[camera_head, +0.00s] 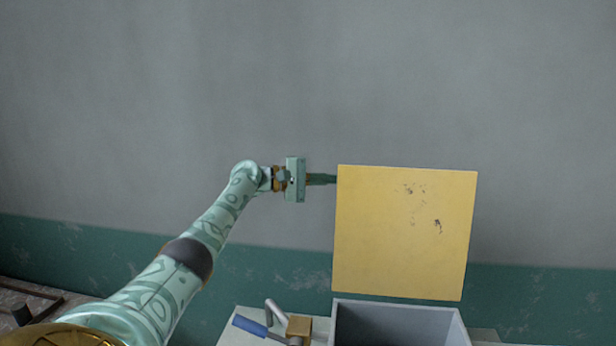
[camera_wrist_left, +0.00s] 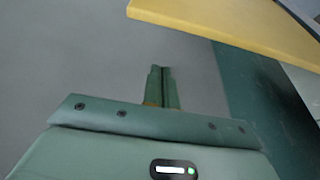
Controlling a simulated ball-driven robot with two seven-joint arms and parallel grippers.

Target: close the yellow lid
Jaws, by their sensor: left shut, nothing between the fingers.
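The yellow lid (camera_head: 400,245) stands upright, wide open, at the back edge of a grey box (camera_head: 398,306). The lid has a few dark scuffs near its upper middle. My left gripper (camera_head: 334,179) is shut and empty, at the lid's upper left edge; its fingertips reach that edge or pass just behind it, and I cannot tell if they touch. In the left wrist view the shut fingers (camera_wrist_left: 162,72) point ahead, and the lid (camera_wrist_left: 235,22) shows as a yellow slab across the upper right, apart from the fingers in the picture. My right gripper is not in view.
Left of the box, a tool with a blue handle (camera_head: 250,326) and a brown block (camera_head: 299,327) rest on a pale surface. A grey wall (camera_head: 200,80) with a green lower band lies behind. A dark frame (camera_head: 28,300) is at the far left.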

